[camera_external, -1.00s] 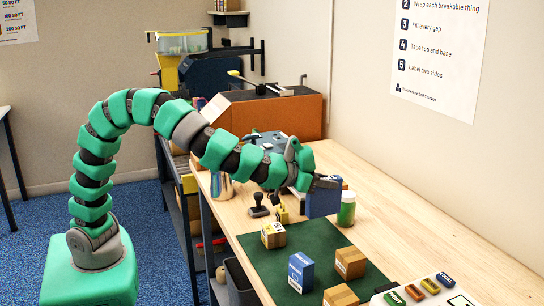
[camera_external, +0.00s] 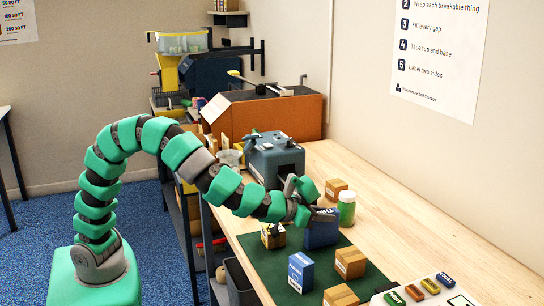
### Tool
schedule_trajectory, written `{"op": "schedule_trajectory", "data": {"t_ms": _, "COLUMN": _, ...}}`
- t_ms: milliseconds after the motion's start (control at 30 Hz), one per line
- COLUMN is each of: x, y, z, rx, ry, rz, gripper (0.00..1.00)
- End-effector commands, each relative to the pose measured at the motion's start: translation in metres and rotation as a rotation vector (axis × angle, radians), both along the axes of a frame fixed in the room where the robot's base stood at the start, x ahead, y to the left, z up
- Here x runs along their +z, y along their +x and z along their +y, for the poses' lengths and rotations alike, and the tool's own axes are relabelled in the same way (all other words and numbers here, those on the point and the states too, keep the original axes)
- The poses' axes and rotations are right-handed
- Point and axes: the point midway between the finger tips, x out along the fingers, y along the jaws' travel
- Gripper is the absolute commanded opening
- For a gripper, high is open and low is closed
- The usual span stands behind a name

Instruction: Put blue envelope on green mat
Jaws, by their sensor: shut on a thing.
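The blue envelope (camera_external: 321,232) looks like a thick, upright blue block in my gripper (camera_external: 318,211). My gripper reaches down from the left and is shut on its top part. The envelope is at the far part of the green mat (camera_external: 270,266); I cannot tell whether its lower edge touches the mat. My fingers hide its upper edge.
On the mat stand a blue box with a white label (camera_external: 301,271), a brown carton (camera_external: 350,262), another carton (camera_external: 341,296) and a yellow-labelled box (camera_external: 273,235). A green jar (camera_external: 347,208) and a small carton (camera_external: 336,189) stand behind.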

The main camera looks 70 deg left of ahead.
Motion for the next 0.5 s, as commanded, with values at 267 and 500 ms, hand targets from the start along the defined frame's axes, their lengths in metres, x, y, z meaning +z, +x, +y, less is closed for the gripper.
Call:
{"op": "schedule_trajectory", "data": {"t_ms": 267, "x": -0.0008, "y": 0.0001, "z": -0.0001, "rx": 0.000, "ry": 0.001, "rz": -0.001, "gripper": 0.02}}
{"op": "schedule_trajectory", "data": {"t_ms": 500, "x": -0.0006, "y": 0.0001, "z": -0.0002, "rx": 0.000, "ry": 0.000, "rz": -0.001, "gripper": 0.49}}
